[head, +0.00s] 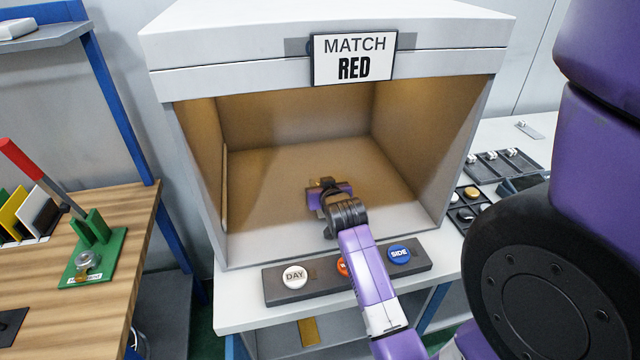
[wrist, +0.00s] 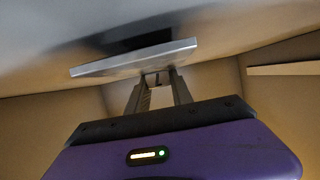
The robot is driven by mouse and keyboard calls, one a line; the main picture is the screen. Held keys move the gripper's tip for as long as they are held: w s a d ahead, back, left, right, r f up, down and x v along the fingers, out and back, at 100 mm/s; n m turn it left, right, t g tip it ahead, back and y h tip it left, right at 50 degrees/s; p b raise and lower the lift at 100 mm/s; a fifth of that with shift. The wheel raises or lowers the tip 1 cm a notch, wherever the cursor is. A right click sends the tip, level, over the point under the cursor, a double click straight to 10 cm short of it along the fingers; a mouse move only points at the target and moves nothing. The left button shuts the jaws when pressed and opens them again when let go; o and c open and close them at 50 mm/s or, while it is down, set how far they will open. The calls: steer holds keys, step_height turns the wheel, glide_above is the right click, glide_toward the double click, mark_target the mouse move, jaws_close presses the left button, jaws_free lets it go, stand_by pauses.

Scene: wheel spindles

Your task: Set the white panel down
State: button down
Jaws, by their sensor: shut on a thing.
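The white panel (wrist: 135,60) shows nearly edge-on in the wrist view as a thin pale slab. My gripper (wrist: 158,82) is shut on its near edge. A pale surface with a dark shadow lies just beyond the panel; I cannot tell whether they touch. In the head view my gripper (head: 322,188) is inside the open booth (head: 290,165), over the middle of its floor. The panel is not clearly made out there, being small and partly hidden by my wrist.
A "MATCH RED" sign (head: 354,58) is on the booth's top front. A button bar (head: 335,278) lies in front, partly under my arm. A rack with colored panels (head: 22,215) stands on the left wooden table. Trays (head: 505,165) lie at right. The booth floor around my gripper looks clear.

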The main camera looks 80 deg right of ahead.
steer(key=shift+f, duration=0.15)
steer(key=c, duration=1.1)
jaws_free()
